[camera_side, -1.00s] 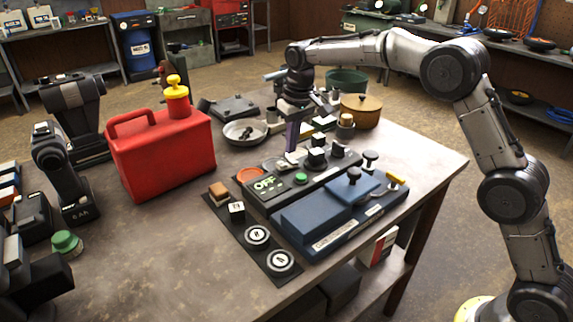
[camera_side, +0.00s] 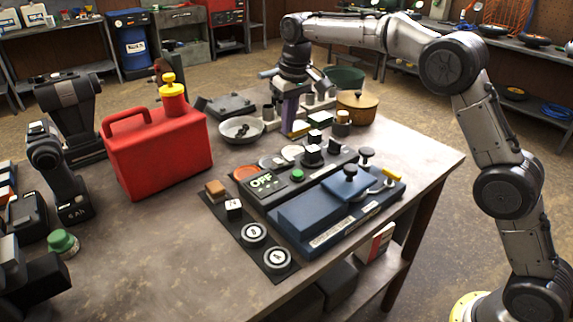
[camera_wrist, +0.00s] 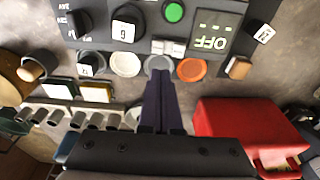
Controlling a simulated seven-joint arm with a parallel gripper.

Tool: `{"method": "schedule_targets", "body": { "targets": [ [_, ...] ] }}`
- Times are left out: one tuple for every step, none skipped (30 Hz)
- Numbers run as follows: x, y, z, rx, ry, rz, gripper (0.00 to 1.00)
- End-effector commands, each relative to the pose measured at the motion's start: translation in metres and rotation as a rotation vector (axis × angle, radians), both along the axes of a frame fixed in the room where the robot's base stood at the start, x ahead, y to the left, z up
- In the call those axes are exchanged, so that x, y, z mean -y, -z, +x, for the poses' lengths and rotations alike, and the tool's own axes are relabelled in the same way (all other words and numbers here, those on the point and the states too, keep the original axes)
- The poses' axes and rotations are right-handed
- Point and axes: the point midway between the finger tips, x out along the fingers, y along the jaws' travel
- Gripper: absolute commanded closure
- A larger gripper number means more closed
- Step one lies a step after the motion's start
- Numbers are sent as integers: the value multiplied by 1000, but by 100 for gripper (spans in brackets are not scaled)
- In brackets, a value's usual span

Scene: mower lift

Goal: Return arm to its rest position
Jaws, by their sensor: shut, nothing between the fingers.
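My gripper (camera_side: 290,112) is over the table behind the control panel in the side view, pointing down. In the wrist view its dark fingers (camera_wrist: 161,105) are together with nothing between them. The fingertips appear close to the row of round pads on the panel, but I cannot tell whether they touch anything. The control panel (camera_side: 262,196) has a green button (camera_side: 297,175) and a display (camera_side: 265,181) that reads OFF. The display and green button (camera_wrist: 174,12) also show in the wrist view. The blue lift unit (camera_side: 312,218) lies in front of the panel.
A red fuel can (camera_side: 158,143) stands left of the panel. A metal bowl (camera_side: 241,130), a round wooden container (camera_side: 357,107) and small blocks surround my gripper. Power tools stand at the left. The table's front left (camera_side: 150,250) is clear.

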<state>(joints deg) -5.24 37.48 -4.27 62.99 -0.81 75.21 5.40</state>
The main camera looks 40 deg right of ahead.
Motion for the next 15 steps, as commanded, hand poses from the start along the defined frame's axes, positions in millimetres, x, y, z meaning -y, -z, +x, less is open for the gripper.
{"method": "schedule_targets", "body": {
  "targets": [
    [1,-6,0,11,2,1,100],
    [2,-12,-1,21,4,2,100],
    [3,-23,-3,41,5,4,100],
    [4,-34,-5,60,7,5,100],
    [6,-45,-9,78,9,6,100],
    [8,-60,-16,99,12,9,100],
    [10,-72,-24,113,15,9,100],
    [12,-83,-33,126,18,11,100],
    [15,-96,-46,142,21,12,100],
    [17,-105,-56,154,23,13,100],
    [19,-113,-67,166,26,14,100],
    [22,-123,-81,180,29,15,100],
    [24,-129,-92,191,30,16,100],
    [26,-135,-103,203,32,16,100],
    [28,-141,-118,216,33,16,100]
  ]
}}
